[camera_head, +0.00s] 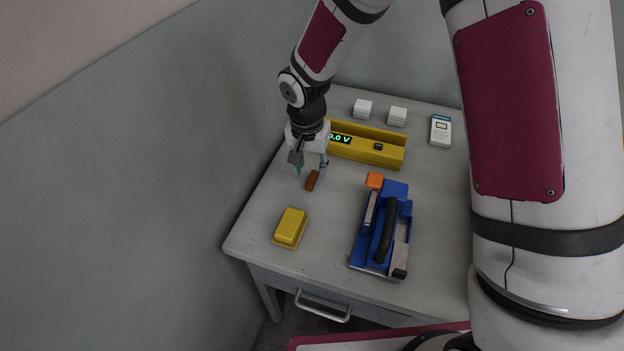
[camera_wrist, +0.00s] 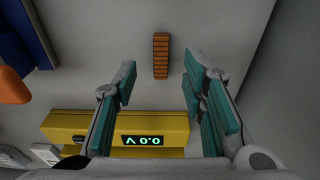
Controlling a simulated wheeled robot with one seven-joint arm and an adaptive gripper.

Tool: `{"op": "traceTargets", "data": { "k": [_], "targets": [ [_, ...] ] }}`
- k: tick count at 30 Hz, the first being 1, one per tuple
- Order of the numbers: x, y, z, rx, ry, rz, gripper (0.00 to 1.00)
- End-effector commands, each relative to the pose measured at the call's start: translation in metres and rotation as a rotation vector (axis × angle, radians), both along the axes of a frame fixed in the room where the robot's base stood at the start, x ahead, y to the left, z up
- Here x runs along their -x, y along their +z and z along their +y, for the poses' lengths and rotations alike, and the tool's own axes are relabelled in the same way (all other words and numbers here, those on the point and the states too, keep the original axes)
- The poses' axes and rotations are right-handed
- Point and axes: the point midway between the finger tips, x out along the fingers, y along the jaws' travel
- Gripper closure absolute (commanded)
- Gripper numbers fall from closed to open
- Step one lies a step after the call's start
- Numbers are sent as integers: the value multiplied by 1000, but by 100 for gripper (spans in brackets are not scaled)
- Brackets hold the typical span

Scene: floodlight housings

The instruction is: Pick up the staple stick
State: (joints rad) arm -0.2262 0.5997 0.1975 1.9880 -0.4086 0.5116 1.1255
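The staple stick (camera_head: 312,180) is a small copper-brown ribbed bar lying on the grey table (camera_head: 262,222). In the wrist view the staple stick (camera_wrist: 161,56) lies ahead of the fingertips, between their lines. My gripper (camera_head: 310,170) is above the table just behind the stick, fingers apart with nothing between them. In the wrist view my gripper (camera_wrist: 160,75) shows two teal-padded fingers spread wide, not touching the stick.
A yellow meter (camera_head: 365,150) reading 0.0 V stands behind the gripper. A blue tool with a black handle (camera_head: 385,232) and orange knob is to the right. A yellow block (camera_head: 290,227) lies in front. White boxes (camera_head: 397,116) are at the back. A wall (camera_head: 130,180) rises at left.

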Motion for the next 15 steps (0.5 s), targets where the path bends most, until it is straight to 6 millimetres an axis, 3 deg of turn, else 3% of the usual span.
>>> {"op": "traceTargets", "data": {
  "k": [9, 15],
  "targets": [
    [-11, -41, -3, 0, -1, 2, 62],
    [-13, -49, -4, -1, -1, 0, 62]
  ]
}}
